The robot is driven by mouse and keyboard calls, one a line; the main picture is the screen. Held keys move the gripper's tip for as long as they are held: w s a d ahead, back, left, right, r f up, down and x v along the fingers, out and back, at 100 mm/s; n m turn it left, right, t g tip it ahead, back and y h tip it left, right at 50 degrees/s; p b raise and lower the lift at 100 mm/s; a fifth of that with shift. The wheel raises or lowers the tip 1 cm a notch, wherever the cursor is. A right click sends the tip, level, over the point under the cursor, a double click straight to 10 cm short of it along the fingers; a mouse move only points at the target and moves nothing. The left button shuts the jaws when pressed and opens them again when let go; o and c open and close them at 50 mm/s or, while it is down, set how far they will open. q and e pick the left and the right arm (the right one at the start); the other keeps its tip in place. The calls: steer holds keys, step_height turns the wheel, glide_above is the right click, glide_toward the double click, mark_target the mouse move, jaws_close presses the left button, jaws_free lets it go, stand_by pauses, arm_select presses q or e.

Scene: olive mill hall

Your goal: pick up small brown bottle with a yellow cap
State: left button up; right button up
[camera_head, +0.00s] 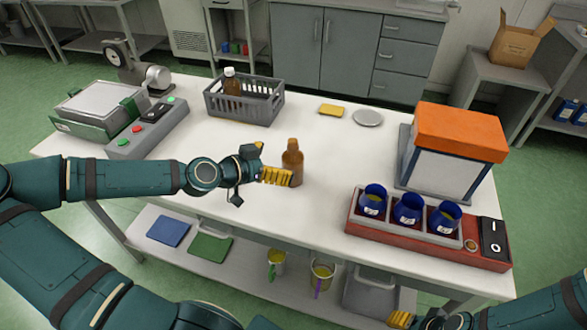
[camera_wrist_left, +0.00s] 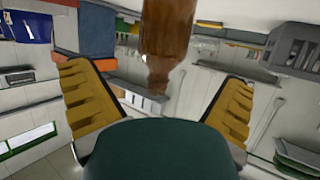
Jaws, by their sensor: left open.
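A brown bottle (camera_head: 292,163) stands upright on the white table, just right of my left gripper (camera_head: 275,170). Its top looks amber-brown; I cannot make out a yellow cap. In the left wrist view the bottle (camera_wrist_left: 168,30) appears upside down, between the spread yellow fingers in the picture, with clear space on both sides. My left gripper is open and empty. Another brown bottle with a white cap (camera_head: 230,73) stands in the grey crate (camera_head: 262,110). My right gripper (camera_head: 400,319) shows only partly at the bottom edge, below the table.
On the table (camera_head: 240,215), a scale (camera_head: 95,105) and a button box (camera_head: 147,130) stand at left. A red tray (camera_head: 405,232) with blue cups and an orange-topped machine (camera_head: 458,133) stand at right. A yellow sponge (camera_head: 331,110) and grey dish (camera_head: 367,118) lie behind. The table's middle is free.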

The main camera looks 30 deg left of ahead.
mark_target(298, 157)
arm_select(q)
steer(key=shift+b+x, duration=0.35)
steer(key=shift+x, duration=1.05)
steer(key=b+x, duration=0.2)
steer(key=x, duration=0.2)
steer(key=shift+w+f, duration=0.25)
steer(key=shift+f, duration=0.05)
steer(key=shift+w, duration=0.3)
steer(key=c, duration=1.5)
